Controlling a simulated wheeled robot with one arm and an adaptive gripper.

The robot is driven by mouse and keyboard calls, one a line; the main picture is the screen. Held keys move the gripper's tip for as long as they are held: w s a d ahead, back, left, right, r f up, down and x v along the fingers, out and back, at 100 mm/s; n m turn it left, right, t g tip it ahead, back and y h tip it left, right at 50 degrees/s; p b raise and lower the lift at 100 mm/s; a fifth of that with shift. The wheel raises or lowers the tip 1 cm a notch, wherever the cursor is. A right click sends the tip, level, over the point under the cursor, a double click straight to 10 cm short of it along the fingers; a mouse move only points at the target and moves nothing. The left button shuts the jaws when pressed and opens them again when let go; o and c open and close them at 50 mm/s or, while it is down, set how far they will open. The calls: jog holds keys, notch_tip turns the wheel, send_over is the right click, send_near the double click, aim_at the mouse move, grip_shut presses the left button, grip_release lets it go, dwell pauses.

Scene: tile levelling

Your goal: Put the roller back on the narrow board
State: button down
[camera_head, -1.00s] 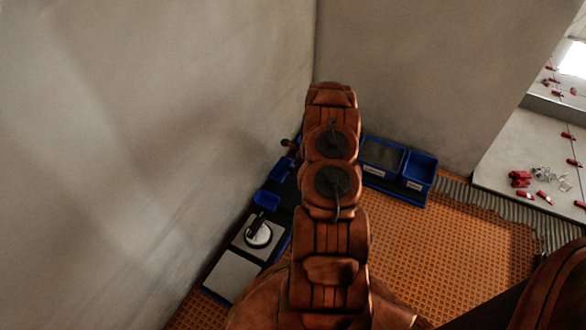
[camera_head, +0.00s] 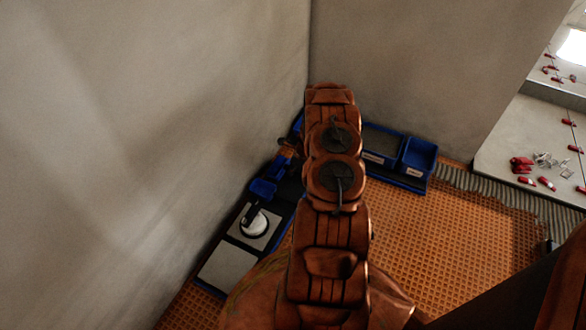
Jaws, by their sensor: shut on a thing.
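My rust-coloured arm rises through the middle of the view and hides what lies behind it. My gripper's fingers are hidden behind the arm, and I cannot make out what they hold. A small rust and dark piece shows just left of the arm's upper part, over the board; I cannot tell what it is. No roller can be made out. A dark, blue-edged board (camera_head: 285,196) runs along the left wall, partly covered by my arm; I cannot tell if it is the narrow board.
A suction cup with a dark handle (camera_head: 253,222) stands on a pale tile. Another pale tile (camera_head: 226,268) lies in front. A blue bin (camera_head: 418,155) stands near the corner. Red clips (camera_head: 522,165) lie on the tiled floor at right. The orange matting (camera_head: 450,240) is mostly clear.

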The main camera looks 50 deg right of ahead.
jog(key=shift+f, duration=0.45)
dwell(0.6)
jog(key=c, duration=0.9)
grip_release()
jog(key=shift+f, duration=0.1)
jog(key=shift+c, duration=0.2)
jog(key=shift+v, duration=6)
